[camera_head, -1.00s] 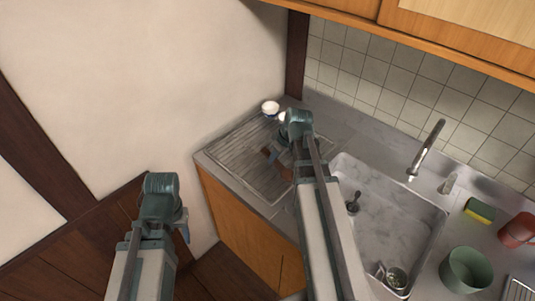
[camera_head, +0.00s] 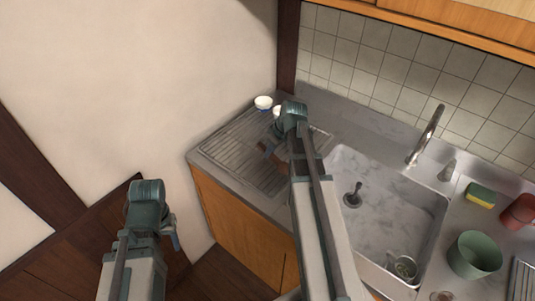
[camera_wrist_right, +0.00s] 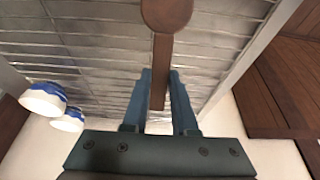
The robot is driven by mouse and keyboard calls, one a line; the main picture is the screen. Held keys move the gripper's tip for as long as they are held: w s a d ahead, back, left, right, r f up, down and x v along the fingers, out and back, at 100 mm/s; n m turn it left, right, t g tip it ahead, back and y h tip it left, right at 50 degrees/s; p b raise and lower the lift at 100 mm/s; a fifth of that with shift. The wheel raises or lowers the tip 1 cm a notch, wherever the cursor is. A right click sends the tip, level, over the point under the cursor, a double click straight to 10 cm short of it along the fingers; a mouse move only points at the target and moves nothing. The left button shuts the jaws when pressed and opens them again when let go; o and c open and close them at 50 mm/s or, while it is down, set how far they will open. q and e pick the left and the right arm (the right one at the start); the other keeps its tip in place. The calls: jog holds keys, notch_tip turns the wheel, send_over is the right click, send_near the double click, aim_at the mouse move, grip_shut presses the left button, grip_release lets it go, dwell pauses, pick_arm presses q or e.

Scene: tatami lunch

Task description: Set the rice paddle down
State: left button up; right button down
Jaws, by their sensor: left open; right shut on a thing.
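The brown wooden rice paddle (camera_head: 265,147) is over the ribbed metal drainboard (camera_head: 232,151) left of the sink. My right gripper (camera_head: 277,152) is shut on its handle. In the right wrist view the paddle (camera_wrist_right: 166,14) shows its rounded head pointing away from me, with the handle running between the fingers (camera_wrist_right: 160,82). I cannot tell whether the paddle touches the drainboard. My arm hides part of it in the head view. My left gripper (camera_head: 174,238) is open and empty, low at the left, away from the counter.
A green pot (camera_head: 474,256), sponge (camera_head: 481,194) and red mug (camera_head: 520,212) stand beyond.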

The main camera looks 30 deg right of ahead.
aim_at(281, 164)
jog(key=shift+s+d, duration=0.1)
jog(key=shift+f, duration=0.1)
jog(key=c, duration=0.7)
grip_release()
jog(key=shift+s+r+p, duration=0.1)
jog(key=shift+r+p, duration=0.35)
jog(key=shift+r, duration=0.2)
jog(key=p+v, duration=1)
jog(key=v, duration=0.1)
jog(key=shift+s, duration=0.1)
